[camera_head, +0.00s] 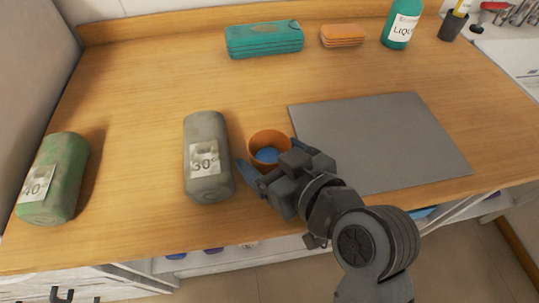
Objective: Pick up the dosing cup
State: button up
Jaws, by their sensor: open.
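The dosing cup is most likely the small orange cup (264,137) standing upright on the wooden counter, with a blue patch visible inside its mouth. My gripper (262,168) is open at the near side of the cup. One bluish fingertip shows left of the cup, between it and the grey bottle. The cup's lower right side is hidden by the gripper.
A green bottle marked 40 (54,180) is at far left. A grey mat (385,140) lies right. Teal cloths (264,40), an orange stack (342,36) and a green bottle (401,26) are at the back.

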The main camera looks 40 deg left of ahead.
jog(key=shift+c, duration=0.3)
jog(key=c, duration=0.7)
jog(key=shift+r, duration=0.25)
